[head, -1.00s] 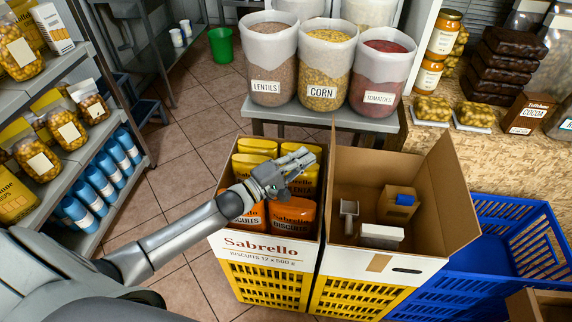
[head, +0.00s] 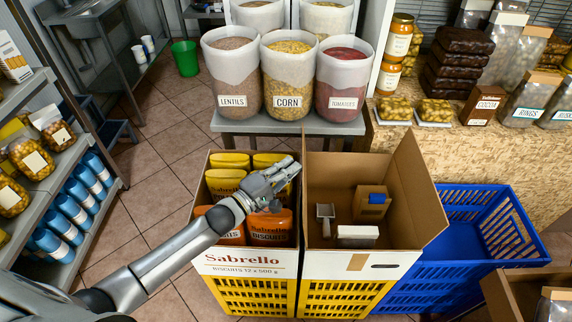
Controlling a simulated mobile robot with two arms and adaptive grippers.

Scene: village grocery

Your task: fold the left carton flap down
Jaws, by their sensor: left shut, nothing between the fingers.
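The Sabrello carton (head: 236,260) stands open on a yellow crate, packed with yellow and orange biscuit packs (head: 268,226). A thin brown flap (head: 304,150) stands upright, nearly edge-on, between this carton and the open box on its right; I cannot tell which one it belongs to. A wide brown flap (head: 416,185) stands up, leaning outward, on the far right side of that box. My left gripper (head: 292,172) is shut and empty, above the packs at the Sabrello carton's right side, close to the thin flap. It hides some packs. My right gripper is not in view.
The right box (head: 346,262) holds a scraper-like tool, a small brown box and a white block. A blue crate (head: 455,262) stands to its right. Bins of lentils, corn and tomatoes (head: 340,85) stand behind. A shelf (head: 62,160) is at left.

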